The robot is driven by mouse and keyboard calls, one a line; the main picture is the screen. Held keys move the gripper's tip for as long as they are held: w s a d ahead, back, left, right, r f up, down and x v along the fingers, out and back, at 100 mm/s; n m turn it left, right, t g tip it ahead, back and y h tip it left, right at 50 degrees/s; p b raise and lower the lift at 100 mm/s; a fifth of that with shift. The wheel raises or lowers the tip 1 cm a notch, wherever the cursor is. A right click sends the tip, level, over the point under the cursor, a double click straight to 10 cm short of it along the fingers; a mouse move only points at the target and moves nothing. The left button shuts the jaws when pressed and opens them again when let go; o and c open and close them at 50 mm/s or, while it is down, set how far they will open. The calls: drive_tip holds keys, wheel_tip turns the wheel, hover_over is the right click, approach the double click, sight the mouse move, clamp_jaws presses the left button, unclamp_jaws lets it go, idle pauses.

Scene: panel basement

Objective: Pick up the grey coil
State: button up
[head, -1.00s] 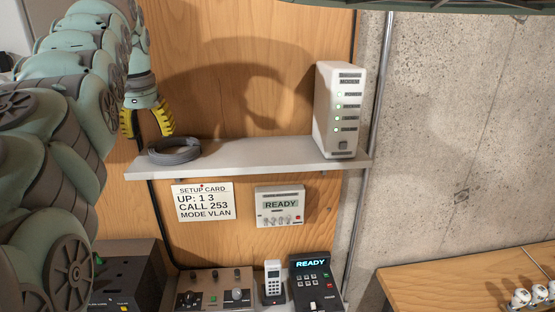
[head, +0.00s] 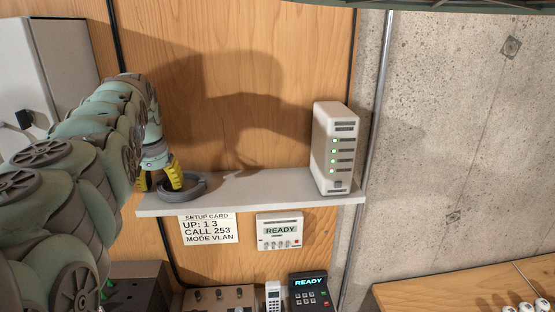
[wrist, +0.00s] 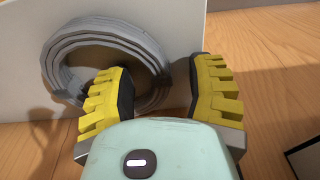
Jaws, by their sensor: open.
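The grey coil (head: 186,187) lies flat on the left end of the white shelf (head: 250,186). In the wrist view the coil (wrist: 62,72) shows as a ring of several turns, beyond and left of the fingers. My gripper (head: 160,181) is down at the coil's left side, with its yellow fingers apart. In the wrist view my gripper (wrist: 152,92) is open; the left finger overlaps the coil's opening and the right finger is outside its right edge. The coil's right-hand band shows between the fingers. I cannot tell whether either finger touches it.
A white modem (head: 334,150) stands at the shelf's right end. Below hang a setup card (head: 209,229) and a small READY panel (head: 279,231). Devices with a second READY display (head: 310,283) sit lower. The shelf's middle is clear. A grey cabinet (head: 50,85) is at left.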

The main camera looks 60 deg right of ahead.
drive_tip(key=shift+o, duration=0.2)
clamp_jaws()
drive_tip(key=shift+r, duration=0.1)
idle(0.5)
